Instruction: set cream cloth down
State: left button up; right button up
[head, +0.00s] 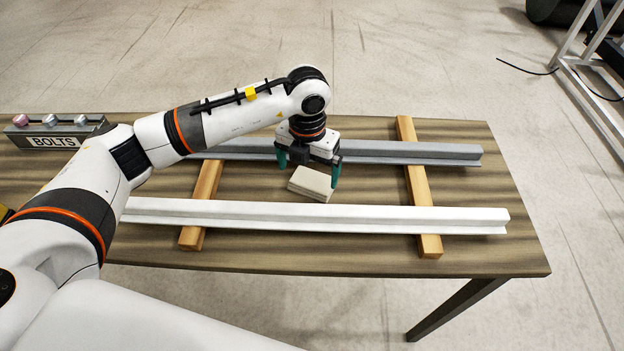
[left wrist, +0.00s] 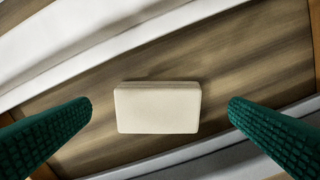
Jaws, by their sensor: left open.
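The cream cloth (head: 311,183) is a folded, flat block. It lies on the wooden table between the white rail and the grey rail. In the left wrist view the cloth (left wrist: 158,107) sits between the two green fingers, with a clear gap on each side. My left gripper (head: 309,172) is open above the cloth, its fingers pointing down and not touching it. The cloth's far edge is partly hidden by the gripper in the head view. My right gripper is not in view.
A white rail (head: 330,216) and a grey rail (head: 410,152) lie across two wooden battens, the left one (head: 203,205) and the right one (head: 419,205). A tray labelled BOLTS (head: 54,141) stands at the far left. The table's right end (head: 490,190) is clear.

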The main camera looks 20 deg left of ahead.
aim_at(308, 187)
pick_arm(q)
jog(key=shift+f, duration=0.25)
jog(key=f+p, duration=0.1)
jog(key=f, duration=0.1)
jog(key=f+p, duration=0.1)
jog(key=f, duration=0.2)
jog(key=shift+s, duration=0.2)
jog(key=c, duration=0.8)
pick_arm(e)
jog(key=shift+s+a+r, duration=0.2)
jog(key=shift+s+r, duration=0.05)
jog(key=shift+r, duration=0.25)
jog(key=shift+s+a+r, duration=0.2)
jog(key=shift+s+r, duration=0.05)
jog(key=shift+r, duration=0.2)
